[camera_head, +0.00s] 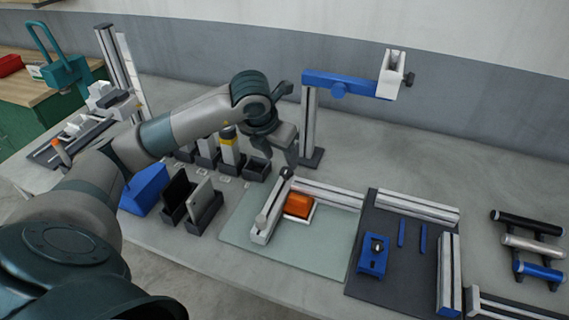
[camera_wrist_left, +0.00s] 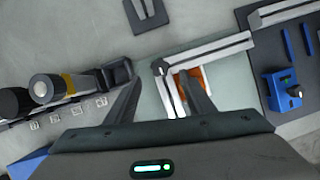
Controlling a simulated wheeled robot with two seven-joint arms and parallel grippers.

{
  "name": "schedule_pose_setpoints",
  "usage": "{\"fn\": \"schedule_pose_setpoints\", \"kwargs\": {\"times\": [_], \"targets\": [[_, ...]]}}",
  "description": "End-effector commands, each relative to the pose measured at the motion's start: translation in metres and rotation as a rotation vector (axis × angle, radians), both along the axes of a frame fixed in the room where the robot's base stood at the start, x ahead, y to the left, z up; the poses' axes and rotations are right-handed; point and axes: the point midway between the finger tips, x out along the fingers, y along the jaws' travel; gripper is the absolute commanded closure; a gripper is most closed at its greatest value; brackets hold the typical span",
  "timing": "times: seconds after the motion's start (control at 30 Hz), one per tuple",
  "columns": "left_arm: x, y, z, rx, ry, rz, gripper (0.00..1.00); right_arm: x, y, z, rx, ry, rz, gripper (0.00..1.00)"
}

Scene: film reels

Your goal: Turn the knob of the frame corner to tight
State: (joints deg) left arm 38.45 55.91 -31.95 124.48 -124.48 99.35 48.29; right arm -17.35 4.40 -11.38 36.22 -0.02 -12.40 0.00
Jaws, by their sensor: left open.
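The frame corner (camera_head: 284,183) is where two grey aluminium profiles meet in an L on a pale green mat (camera_head: 240,228). A small dark knob (camera_head: 287,172) sits at this corner; it also shows in the left wrist view (camera_wrist_left: 158,67). Which way the knob is turned is too small to tell. My left gripper (camera_head: 279,158) is open above and just behind the corner. In the left wrist view its two fingers (camera_wrist_left: 161,82) are spread to either side of the corner, apart from the knob. My right gripper is in neither view.
An orange block (camera_head: 298,205) lies inside the L. A dark mat (camera_head: 400,285) with a blue knobbed block (camera_head: 373,262) is to the right. A blue-armed stand (camera_head: 311,120) rises behind. Bottles and dark holders (camera_head: 205,212) stand left. The back right table is clear.

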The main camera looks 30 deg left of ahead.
Motion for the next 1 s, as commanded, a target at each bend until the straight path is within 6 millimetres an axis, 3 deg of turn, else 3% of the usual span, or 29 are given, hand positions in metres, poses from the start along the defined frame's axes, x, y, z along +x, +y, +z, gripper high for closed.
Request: {"fn": "schedule_pose_setpoints", "kwargs": {"times": [0.13,0.4,0.83,1.0], "targets": [[0.009,0.0,-0.023,-0.001,0.004,0.001,0.51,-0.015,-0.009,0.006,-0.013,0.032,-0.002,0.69],[0.022,0.0,-0.052,-0.001,0.001,0.0,0.51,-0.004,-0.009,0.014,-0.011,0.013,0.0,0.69],[0.024,0.001,-0.059,-0.001,0.0,0.0,0.51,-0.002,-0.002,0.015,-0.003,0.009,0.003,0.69],[0.024,0.001,-0.058,-0.001,-0.001,0.0,0.92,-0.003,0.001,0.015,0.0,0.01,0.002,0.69]]}}
